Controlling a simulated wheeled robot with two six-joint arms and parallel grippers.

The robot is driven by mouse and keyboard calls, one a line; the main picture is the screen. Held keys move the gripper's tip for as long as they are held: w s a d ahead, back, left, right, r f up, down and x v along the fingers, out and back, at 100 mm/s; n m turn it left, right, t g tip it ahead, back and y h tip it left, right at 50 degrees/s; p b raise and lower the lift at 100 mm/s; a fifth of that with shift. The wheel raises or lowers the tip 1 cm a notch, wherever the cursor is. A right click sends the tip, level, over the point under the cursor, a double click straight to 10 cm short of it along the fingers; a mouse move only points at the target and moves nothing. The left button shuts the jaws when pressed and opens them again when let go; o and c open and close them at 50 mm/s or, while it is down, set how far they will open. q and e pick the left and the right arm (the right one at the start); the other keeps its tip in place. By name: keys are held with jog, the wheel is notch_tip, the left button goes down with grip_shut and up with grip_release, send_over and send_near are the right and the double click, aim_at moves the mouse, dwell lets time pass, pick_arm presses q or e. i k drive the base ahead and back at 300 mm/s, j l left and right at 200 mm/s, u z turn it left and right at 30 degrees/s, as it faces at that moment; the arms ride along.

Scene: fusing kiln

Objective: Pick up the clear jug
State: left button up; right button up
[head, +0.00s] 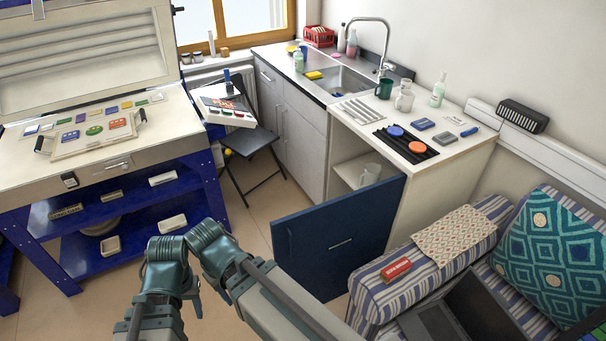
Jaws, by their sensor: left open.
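My left gripper (168,300) is at the bottom of the head view, left of the door and well away from the jug. It is open, with nothing seen in it. My right gripper is not in view.
The counter above holds a green mug (384,89), a pale mug (404,101), a soap bottle (438,90) and a black rack (405,145). A folding chair (250,143), a blue-framed kiln table (60,165) and a striped sofa (390,300) surround some clear floor.

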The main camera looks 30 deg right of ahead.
aim_at(368, 179)
jog(key=u, duration=1.65)
jog(key=i+j+z, duration=0.1)
jog(key=i+z, duration=0.3)
jog(key=i, duration=0.5)
jog(key=i+l+z, duration=0.1)
jog(key=i+z, duration=0.2)
jog(key=z, duration=0.15)
jog(key=i+z, duration=0.25)
jog(key=z, duration=0.15)
jog(key=i+z, duration=0.3)
jog(key=z, duration=0.15)
jog(key=i+j+z, duration=0.25)
jog(key=z, duration=0.15)
jog(key=i+l+z, duration=0.15)
jog(key=i+z, duration=0.45)
jog(key=z, duration=0.15)
jog(key=i+z, duration=0.75)
jog(key=i, duration=0.3)
jog(key=z, duration=1)
